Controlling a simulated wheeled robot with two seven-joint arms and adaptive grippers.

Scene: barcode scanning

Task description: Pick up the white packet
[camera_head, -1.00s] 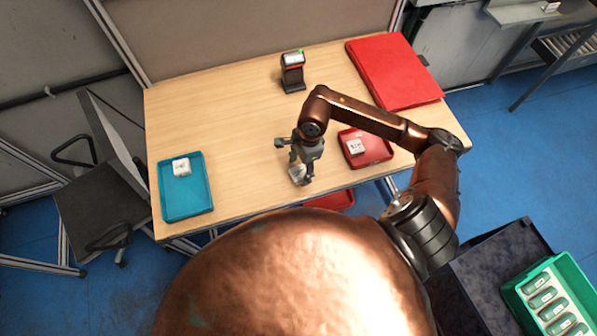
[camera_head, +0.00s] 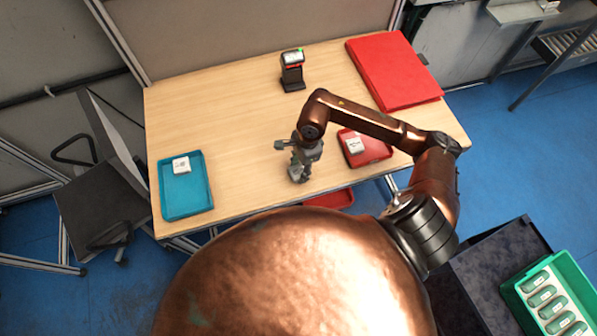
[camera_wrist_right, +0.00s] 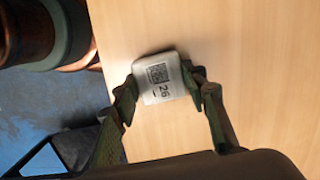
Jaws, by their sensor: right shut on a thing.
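A white packet (camera_wrist_right: 160,80) with a square code and the number 26 is between the green fingers of my right gripper (camera_wrist_right: 164,95) in the right wrist view. The fingers are shut on it, near the table's front edge. In the head view my right gripper (camera_head: 298,174) points down at the front middle of the table, and it mostly hides the packet. Another white packet (camera_head: 181,165) lies in the blue tray (camera_head: 187,206) at the left. One more white packet (camera_head: 355,146) lies in the red tray (camera_head: 378,155) at the right. My left gripper is not in view.
A black scanner stand (camera_head: 292,75) with a green light stands at the back middle of the wooden table (camera_head: 230,115). A large red folder-like slab (camera_head: 393,72) lies at the back right. A green crate (camera_head: 560,262) with several packs is at lower right. The table's left middle is clear.

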